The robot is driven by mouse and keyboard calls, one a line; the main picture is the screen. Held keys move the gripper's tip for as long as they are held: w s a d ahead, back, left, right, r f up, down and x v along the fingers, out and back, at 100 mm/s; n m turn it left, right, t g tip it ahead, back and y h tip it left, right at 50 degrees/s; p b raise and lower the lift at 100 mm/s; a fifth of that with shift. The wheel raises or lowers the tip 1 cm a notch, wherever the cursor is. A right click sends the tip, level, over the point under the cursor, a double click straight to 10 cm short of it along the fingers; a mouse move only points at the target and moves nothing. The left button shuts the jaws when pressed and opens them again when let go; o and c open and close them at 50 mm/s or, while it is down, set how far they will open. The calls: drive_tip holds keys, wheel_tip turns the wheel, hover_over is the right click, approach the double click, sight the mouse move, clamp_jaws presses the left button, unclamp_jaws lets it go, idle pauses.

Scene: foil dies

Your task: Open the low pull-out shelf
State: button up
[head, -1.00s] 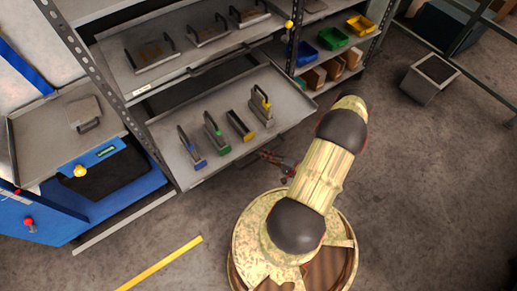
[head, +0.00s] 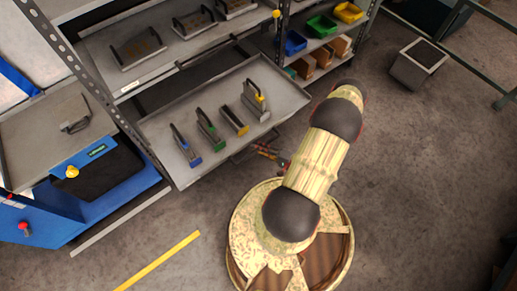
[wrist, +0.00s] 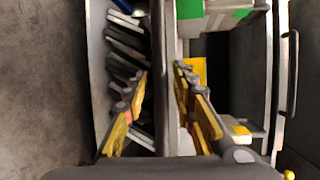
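The low pull-out shelf (head: 225,158) is a grey tray in the rack in the head view. It stands out past the upper shelf and carries several foil dies, among them a blue-ended die (head: 187,148) and a yellow-marked die (head: 254,98). A bar handle (head: 243,152) sits at its front edge. My gripper (head: 270,153) is at that front edge, small and partly hidden by my arm. In the wrist view my gripper (wrist: 163,82) has its yellow-sided fingers either side of a grey upright strip and seems closed on the handle; the exact contact is hard to see.
An upper shelf (head: 165,70) with handled dies is above. A blue cabinet (head: 115,195) with a yellow knob is at left. Coloured bins (head: 322,27) are at back right, and a grey box (head: 418,65) stands on the floor.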

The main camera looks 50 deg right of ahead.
drive_tip(key=shift+o, duration=0.2)
drive_tip(key=v, duration=1.2)
idle(0.6)
